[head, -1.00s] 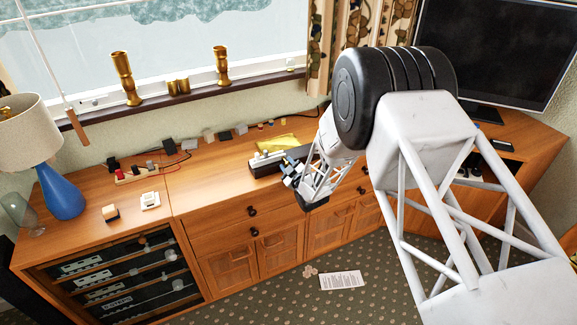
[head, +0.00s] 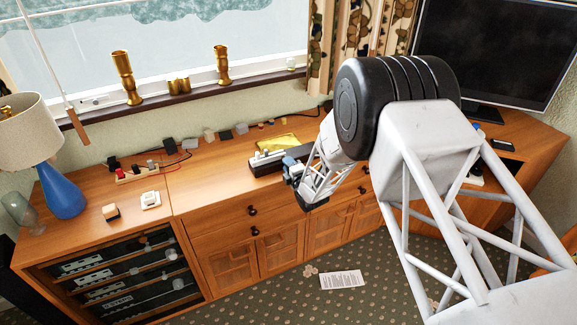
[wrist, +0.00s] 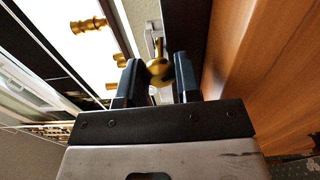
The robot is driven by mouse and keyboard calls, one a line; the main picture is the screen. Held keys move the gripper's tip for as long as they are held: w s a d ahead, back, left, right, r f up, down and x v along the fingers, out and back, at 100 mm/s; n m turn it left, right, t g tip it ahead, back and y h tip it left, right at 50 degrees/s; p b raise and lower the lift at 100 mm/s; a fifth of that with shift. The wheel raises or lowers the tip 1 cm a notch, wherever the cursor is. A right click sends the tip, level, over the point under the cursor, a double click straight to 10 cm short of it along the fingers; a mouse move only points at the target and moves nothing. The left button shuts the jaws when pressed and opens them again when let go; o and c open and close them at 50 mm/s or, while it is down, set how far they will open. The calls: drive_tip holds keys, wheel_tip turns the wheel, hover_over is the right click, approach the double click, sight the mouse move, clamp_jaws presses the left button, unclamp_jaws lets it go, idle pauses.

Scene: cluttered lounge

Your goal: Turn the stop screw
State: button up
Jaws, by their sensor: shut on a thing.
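The stop screw (wrist: 159,69) shows in the wrist view as a rounded brass-coloured head between the two dark finger pads of my gripper (wrist: 158,80). The gripper is shut on it, one pad on each side. Beyond it are a pale metal bracket (wrist: 153,32) and a dark body. In the head view my gripper (head: 291,168) is at the right front end of a long black device (head: 263,170) with a whitish top, on the wooden cabinet. The screw is too small and too covered to make out there.
The cabinet top (head: 215,177) is clear left of the device. A yellow item (head: 278,141) lies behind the device. A blue lamp (head: 62,192) stands far left, a television (head: 490,50) at right.

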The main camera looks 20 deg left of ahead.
drive_tip(key=shift+n, duration=1.1)
drive_tip(key=o, duration=0.9)
drive_tip(key=shift+o, duration=0.2)
drive_tip(key=v, duration=0.7)
drive_tip(key=shift+s+d, duration=0.25)
drive_tip(key=shift+d, duration=0.1)
